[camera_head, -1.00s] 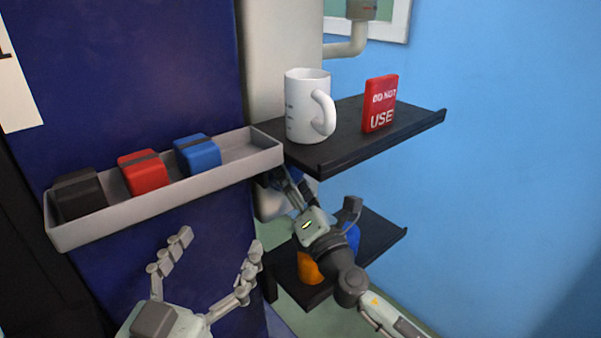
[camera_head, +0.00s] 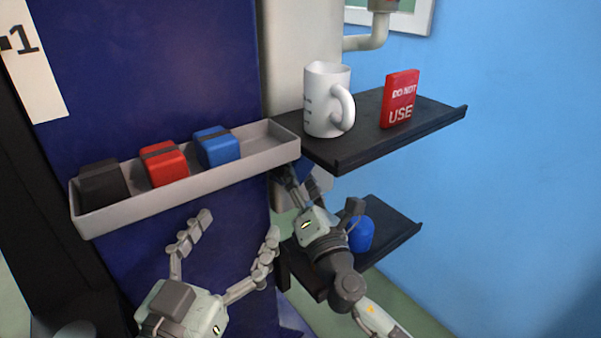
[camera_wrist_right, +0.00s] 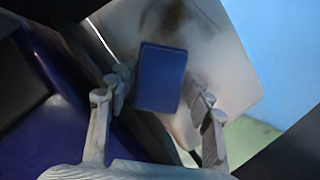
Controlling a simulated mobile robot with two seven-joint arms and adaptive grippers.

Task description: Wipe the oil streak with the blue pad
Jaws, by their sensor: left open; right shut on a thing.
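The blue pad (camera_wrist_right: 162,78) is between the two fingers of my right gripper (camera_wrist_right: 157,82) in the right wrist view, and the gripper is shut on it. Beyond the pad is a pale panel (camera_wrist_right: 222,70) with a dark, blurred streak (camera_wrist_right: 180,16) near its top. I cannot tell whether the pad touches the panel. In the head view my right gripper (camera_head: 292,178) is under the upper shelf, by the pale column, and its fingertips are partly hidden. My left gripper (camera_head: 238,226) is open and empty, below the grey tray.
The grey tray (camera_head: 185,191) holds a black block (camera_head: 103,184), a red block (camera_head: 164,164) and a blue block (camera_head: 217,147). The upper shelf (camera_head: 365,143) bears a white mug (camera_head: 325,100) and a red sign (camera_head: 400,99). A blue object (camera_head: 361,236) stands on the lower shelf (camera_head: 395,232).

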